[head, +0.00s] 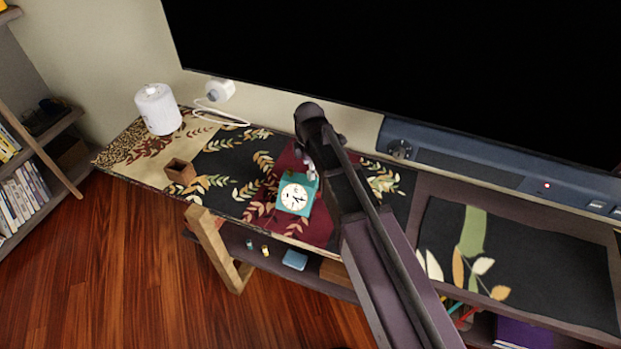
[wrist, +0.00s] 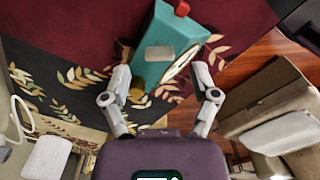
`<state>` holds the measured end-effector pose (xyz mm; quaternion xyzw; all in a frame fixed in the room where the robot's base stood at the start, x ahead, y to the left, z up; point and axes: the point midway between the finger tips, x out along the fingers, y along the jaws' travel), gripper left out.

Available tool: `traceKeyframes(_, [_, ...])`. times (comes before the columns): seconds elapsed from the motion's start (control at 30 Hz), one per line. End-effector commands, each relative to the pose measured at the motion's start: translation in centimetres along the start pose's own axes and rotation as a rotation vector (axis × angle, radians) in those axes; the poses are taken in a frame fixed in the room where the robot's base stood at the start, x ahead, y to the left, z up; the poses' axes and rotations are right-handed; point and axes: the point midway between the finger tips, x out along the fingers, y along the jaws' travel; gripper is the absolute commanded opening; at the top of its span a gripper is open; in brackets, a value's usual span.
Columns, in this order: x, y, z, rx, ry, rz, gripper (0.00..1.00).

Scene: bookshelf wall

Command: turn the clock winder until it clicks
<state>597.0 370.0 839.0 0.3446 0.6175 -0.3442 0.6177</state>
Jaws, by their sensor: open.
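A teal box clock (head: 297,196) with a round white face stands on the patterned desk cover. In the wrist view the clock (wrist: 175,38) shows a pale panel, its face edge-on at the right, and a red knob (wrist: 182,8) at its far end. A small brass-coloured part (wrist: 137,92) shows by its near end. I cannot tell which of these is the winder. My gripper (wrist: 161,74) is open, with its fingers either side of the clock's near end. In the head view my gripper (head: 309,166) is just behind the clock, partly hidden by my arm.
A white cylinder (head: 158,110) and a white round device with a cable (head: 220,90) stand at the desk's left. A small wooden pot (head: 180,171) is left of the clock. A dark blue soundbar (head: 470,166) and a large black screen (head: 420,70) are behind.

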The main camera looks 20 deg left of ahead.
Motion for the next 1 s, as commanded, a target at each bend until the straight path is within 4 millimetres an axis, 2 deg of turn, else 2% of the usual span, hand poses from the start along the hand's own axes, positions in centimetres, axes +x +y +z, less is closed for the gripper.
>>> traceKeyframes(0.03, [0.8,0.0,0.0,0.000,0.000,0.000,0.77])
traceKeyframes(0.3, [2.3,0.0,-0.1,-0.001,0.000,0.000,0.77])
traceKeyframes(0.83, [2.6,0.0,-0.1,-0.002,0.000,0.000,0.77])
traceKeyframes(1.0, [2.6,0.0,-0.1,-0.002,0.000,0.000,0.27])
